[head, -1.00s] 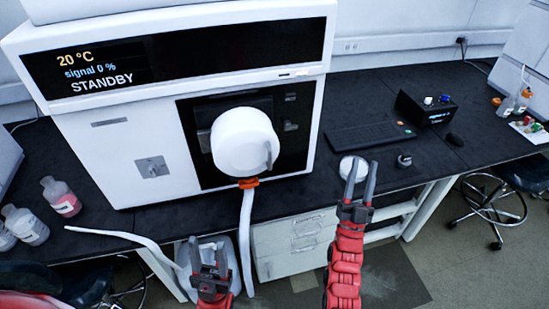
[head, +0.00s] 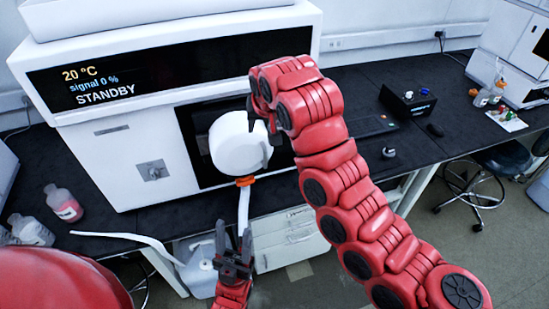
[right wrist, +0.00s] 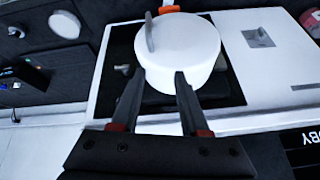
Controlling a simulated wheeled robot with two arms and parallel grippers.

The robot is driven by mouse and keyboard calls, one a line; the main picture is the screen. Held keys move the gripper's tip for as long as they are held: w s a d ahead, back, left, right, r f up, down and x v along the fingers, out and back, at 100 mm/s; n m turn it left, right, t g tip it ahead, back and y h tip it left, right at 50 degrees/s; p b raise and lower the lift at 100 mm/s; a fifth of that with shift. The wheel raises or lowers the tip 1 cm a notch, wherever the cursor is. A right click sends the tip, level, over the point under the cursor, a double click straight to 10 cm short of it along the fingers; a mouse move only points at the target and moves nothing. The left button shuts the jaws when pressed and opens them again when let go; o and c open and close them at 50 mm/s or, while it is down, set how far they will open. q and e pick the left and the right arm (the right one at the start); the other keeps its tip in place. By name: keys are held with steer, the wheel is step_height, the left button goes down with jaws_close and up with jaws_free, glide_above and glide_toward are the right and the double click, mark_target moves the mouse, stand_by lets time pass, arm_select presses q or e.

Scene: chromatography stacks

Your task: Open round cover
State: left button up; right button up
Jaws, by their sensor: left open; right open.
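The white round cover (head: 236,147) sits on the dark front panel of the white instrument (head: 150,165). It looks closed, with a small grey handle (head: 267,150) on its face; the right wrist view also shows the cover (right wrist: 185,50) and its handle (right wrist: 150,34). My right gripper (right wrist: 159,74) is open, its fingertips at the cover's rim on the side away from the orange clip. I cannot tell whether they touch it. In the head view my right arm partly hides this gripper. My left gripper (head: 235,230) is open and empty, low in front of the bench, below the cover.
An orange clip (head: 245,181) and white tube hang below the cover, near my left gripper. A plastic jug (head: 203,270) stands under the bench edge. Bottles (head: 62,203) stand at left. A black box (head: 407,100) and a knob-like part (head: 388,152) sit at right.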

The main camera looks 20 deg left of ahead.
steer(key=s+d+h, duration=0.1)
steer(key=s+d, duration=0.1)
steer(key=s, duration=0.1)
steer(key=b, duration=0.1)
glide_toward(265, 158)
steer(key=shift+g+h, duration=0.3)
steer(key=p+x, duration=0.1)
steer(key=x, duration=0.2)
steer(key=p+x, duration=0.2)
steer(key=x, duration=0.2)
steer(key=p+x, duration=0.1)
steer(key=x, duration=0.2)
steer(key=shift+w+a+f+p, duration=0.2)
steer(key=shift+w+a+p, duration=0.1)
steer(key=shift+w, duration=0.1)
steer(key=shift+w+f, duration=0.1)
steer(key=shift+f, duration=0.25)
jaws_close()
